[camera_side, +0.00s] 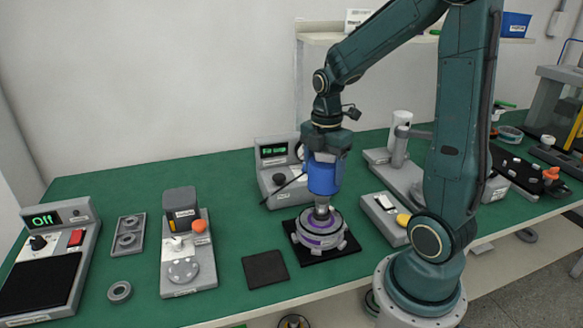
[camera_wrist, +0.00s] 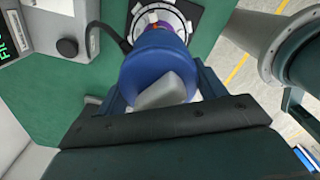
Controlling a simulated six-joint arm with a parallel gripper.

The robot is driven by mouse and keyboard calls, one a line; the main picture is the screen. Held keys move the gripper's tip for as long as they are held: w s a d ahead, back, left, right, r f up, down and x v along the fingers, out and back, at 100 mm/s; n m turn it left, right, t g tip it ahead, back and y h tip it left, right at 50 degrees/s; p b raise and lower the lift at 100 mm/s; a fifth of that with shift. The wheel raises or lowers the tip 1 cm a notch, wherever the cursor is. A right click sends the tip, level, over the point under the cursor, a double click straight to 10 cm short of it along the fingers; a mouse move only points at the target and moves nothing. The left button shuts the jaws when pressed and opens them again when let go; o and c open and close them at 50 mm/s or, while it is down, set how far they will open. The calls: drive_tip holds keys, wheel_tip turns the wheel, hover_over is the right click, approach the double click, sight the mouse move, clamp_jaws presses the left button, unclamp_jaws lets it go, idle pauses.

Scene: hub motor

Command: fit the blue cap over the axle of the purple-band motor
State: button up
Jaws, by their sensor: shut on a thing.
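My gripper (camera_side: 325,163) is shut on the blue cap (camera_side: 324,180), a blue cylindrical piece held upright above the purple-band motor (camera_side: 320,241). The motor is a grey-white ring with a purple band, lying on a black mat (camera_side: 344,252). A metal stem (camera_side: 322,209) shows between the blue piece and the motor's centre. I cannot tell whether the blue piece is around the axle or just above it. In the wrist view the blue cap (camera_wrist: 157,68) fills the space between the jaws and hides most of the motor (camera_wrist: 181,14).
A grey device with a green display (camera_side: 278,165) stands behind left; a dark cable runs from its side toward the blue piece. A grey box with a yellow button (camera_side: 390,218) is close on the right. A dark square pad (camera_side: 265,269) lies at front left, with bare green table around it.

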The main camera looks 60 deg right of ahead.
sight(321, 201)
drive_tip(key=shift+f, duration=0.1)
drive_tip(key=shift+f, duration=1.25)
drive_tip(key=shift+f, duration=0.1)
drive_tip(key=shift+f, duration=1.3)
drive_tip(key=shift+f, duration=0.15)
drive_tip(key=shift+f, duration=1.05)
drive_tip(key=shift+f, duration=0.25)
drive_tip(key=shift+f, duration=0.9)
